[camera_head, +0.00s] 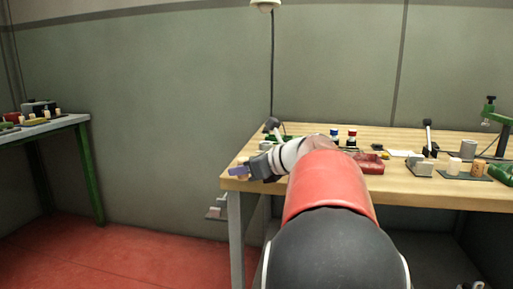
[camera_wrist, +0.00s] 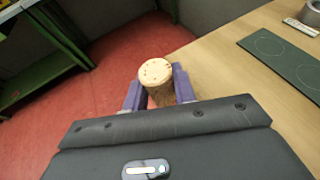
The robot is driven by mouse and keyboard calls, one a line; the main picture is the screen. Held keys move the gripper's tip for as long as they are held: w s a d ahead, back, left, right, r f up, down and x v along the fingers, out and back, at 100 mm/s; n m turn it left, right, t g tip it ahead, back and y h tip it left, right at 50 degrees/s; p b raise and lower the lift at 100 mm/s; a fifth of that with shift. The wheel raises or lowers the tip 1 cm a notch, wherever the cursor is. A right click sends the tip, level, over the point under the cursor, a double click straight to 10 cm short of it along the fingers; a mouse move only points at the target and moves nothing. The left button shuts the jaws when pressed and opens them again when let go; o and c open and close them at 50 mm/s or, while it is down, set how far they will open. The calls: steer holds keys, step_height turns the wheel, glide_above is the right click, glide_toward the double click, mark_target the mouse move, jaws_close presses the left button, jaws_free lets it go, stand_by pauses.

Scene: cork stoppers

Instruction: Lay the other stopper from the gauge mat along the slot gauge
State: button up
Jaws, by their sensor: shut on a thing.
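My gripper (camera_wrist: 157,90) is shut on a cork stopper (camera_wrist: 156,74). The stopper's round, speckled end faces the wrist camera, with a purple finger on each side. In the head view my gripper (camera_head: 239,171) is at the left end of the wooden bench, and the stopper is hard to make out there. A dark green mat (camera_wrist: 274,64) with two circle outlines lies on the bench in the wrist view; the part in view is empty.
On the bench (camera_head: 395,184), a grey block (camera_head: 420,168), a pale cylinder (camera_head: 454,166) and a tan cylinder (camera_head: 477,168) stand at the right. A green-legged table (camera_head: 90,160) is far left, with red floor between.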

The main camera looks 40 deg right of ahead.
steer(key=w+a+f, duration=0.2)
steer(key=a+f, duration=0.9)
steer(key=f, duration=0.5)
steer(key=w+a+f, duration=0.3)
steer(key=a+f, duration=0.9)
steer(key=f, duration=0.4)
steer(key=shift+w+a, duration=0.2)
steer(key=shift+a, duration=0.05)
steer(key=shift+d, duration=0.1)
